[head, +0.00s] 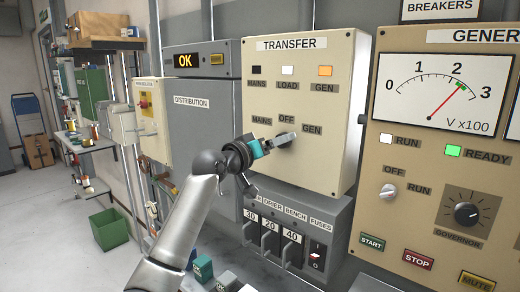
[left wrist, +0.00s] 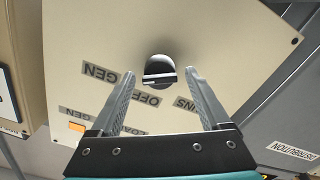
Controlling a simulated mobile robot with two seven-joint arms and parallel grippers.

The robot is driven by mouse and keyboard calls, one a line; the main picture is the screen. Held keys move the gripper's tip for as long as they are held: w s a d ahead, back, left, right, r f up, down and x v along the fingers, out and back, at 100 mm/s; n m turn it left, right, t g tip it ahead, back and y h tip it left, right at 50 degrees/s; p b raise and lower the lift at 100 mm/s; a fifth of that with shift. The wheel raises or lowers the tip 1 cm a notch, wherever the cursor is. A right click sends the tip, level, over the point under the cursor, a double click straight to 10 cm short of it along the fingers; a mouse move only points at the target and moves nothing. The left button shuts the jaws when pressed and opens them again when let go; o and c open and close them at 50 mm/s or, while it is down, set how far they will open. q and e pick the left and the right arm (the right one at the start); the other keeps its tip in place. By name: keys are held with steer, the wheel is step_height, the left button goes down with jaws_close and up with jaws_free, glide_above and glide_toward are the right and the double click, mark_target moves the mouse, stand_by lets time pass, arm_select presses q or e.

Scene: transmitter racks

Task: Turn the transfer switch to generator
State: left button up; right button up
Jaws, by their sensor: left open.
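The cream TRANSFER panel (head: 343,75) is at the centre of the head view. Its labels read MAINS, OFF and GEN around a dark switch knob (left wrist: 160,72). In the left wrist view, the panel (left wrist: 80,30) appears upside down. My left gripper (left wrist: 160,74) is open, with one fingertip on each side of the knob; I cannot tell whether they touch it. In the head view, my left gripper (head: 285,139) is in front of the knob and largely hides it. I cannot tell which label the knob points to. My right gripper is not in view.
On the panel, the GEN lamp (head: 325,71) is orange, LOAD (head: 288,70) white and MAINS (head: 256,70) dark. The generator panel (head: 450,140) is at right, with its READY lamp (head: 453,151) green. The fuse box (head: 322,222) juts out below; the distribution cabinet (head: 205,130) is at left.

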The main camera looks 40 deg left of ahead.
arm_select(q)
steer(key=s+a+b, duration=0.1)
steer(key=s+b, duration=0.2)
steer(key=s, duration=1.2)
steer(key=shift+a, duration=0.1)
steer(key=shift+w, duration=0.1)
